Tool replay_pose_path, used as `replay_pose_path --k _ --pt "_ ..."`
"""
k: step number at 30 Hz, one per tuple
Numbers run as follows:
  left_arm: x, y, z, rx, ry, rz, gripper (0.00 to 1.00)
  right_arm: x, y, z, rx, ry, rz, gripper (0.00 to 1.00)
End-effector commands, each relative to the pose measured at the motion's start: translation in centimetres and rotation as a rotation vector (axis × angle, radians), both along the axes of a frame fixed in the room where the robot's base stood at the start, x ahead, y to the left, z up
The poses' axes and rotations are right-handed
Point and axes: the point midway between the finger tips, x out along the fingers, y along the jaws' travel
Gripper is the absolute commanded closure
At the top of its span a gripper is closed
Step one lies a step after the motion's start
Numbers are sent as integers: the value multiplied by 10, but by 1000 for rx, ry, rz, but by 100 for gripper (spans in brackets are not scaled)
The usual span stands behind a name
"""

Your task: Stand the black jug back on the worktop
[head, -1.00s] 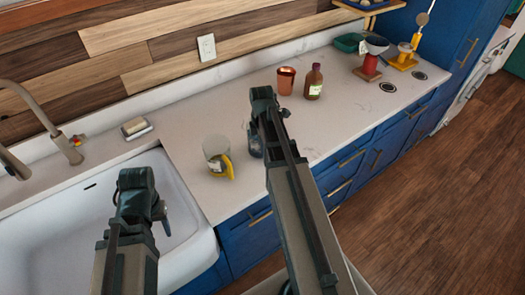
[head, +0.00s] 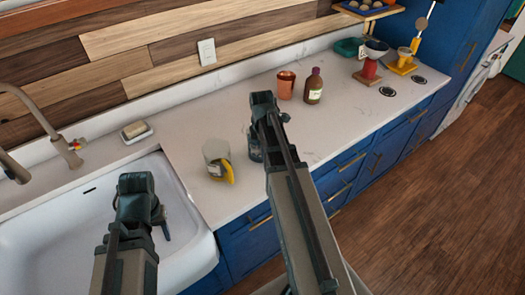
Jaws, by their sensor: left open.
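I cannot make out a black jug anywhere in the head view; my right arm covers part of the worktop (head: 190,140). My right gripper (head: 256,150) points down over the worktop near its front edge, right of a pale cup. Its fingers are mostly hidden behind its own wrist, so neither their opening nor anything between them shows. My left gripper (head: 165,228) is open over the right side of the white sink, with nothing seen in it.
The pale cup (head: 215,150) with a yellow part stands near the front edge. A copper cup (head: 285,84) and brown bottle (head: 313,87) stand farther back. The sink (head: 60,235) with its tap (head: 50,125) is at left. A soap dish (head: 136,132) sits behind it.

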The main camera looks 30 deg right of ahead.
Motion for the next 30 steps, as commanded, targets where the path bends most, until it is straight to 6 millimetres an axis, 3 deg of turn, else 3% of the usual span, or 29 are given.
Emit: replay_pose_path --k 8,24,30 --pt "0 0 24 0 0 -1 50 0 1 24 0 0 0 67" --pt "0 0 105 -2 0 8 50 -2 3 105 0 0 0 67" --pt "0 0 121 -3 0 12 50 -3 3 121 0 0 0 67"
